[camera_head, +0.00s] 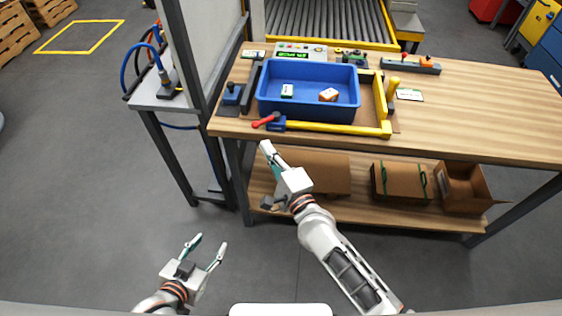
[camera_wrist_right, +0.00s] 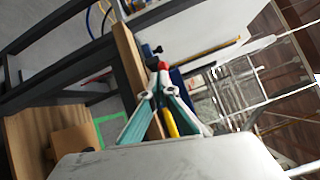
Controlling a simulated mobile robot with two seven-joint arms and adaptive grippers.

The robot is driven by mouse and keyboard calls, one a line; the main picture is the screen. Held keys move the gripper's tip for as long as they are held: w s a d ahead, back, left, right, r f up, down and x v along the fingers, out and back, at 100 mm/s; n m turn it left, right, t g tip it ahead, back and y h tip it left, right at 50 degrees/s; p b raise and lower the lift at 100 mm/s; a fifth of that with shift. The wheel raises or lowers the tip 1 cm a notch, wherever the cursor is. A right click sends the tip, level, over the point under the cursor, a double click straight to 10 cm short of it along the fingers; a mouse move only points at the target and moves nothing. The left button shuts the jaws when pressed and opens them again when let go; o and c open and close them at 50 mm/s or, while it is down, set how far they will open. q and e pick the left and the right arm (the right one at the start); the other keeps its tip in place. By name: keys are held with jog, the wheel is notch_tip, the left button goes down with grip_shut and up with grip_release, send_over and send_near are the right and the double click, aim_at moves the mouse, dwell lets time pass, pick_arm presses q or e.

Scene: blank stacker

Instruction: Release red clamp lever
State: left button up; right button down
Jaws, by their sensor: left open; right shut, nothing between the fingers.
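The red clamp lever (camera_head: 266,119) sticks out to the left from its blue clamp block (camera_head: 277,124), at the front left corner of the yellow fixture on the table. My right gripper (camera_head: 267,147) is shut and empty in front of the table's front edge, just below the lever in the head view. In the right wrist view the fingertips (camera_wrist_right: 156,70) come together in front of the red lever (camera_wrist_right: 164,65); I cannot tell whether they touch it. My left gripper (camera_head: 211,243) is open and empty, low over the floor at the lower left.
A blue bin (camera_head: 310,113) with two small boxes sits inside the yellow fixture (camera_head: 340,129). A dark upright post (camera_head: 189,50) stands left of the table. The lower shelf (camera_head: 360,209) holds cardboard boxes. The tabletop (camera_head: 480,110) is clear on the right.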

jog(key=v, duration=0.6)
jog(key=shift+d, duration=0.3)
jog(key=shift+w+f, duration=0.1)
jog(key=s+d+f+n+g+h, duration=0.2)
jog(key=s+d+f+n+h, duration=0.1)
jog(key=s+d+f+n, duration=0.5)
jog(key=s+d+f+n+g+h, duration=0.3)
jog(key=s+d+f+n, duration=0.4)
jog(key=d+n, duration=0.4)
jog(key=shift+s+d+f, duration=0.4)
jog(key=shift+d+f, duration=0.35)
jog(key=shift+f, duration=0.15)
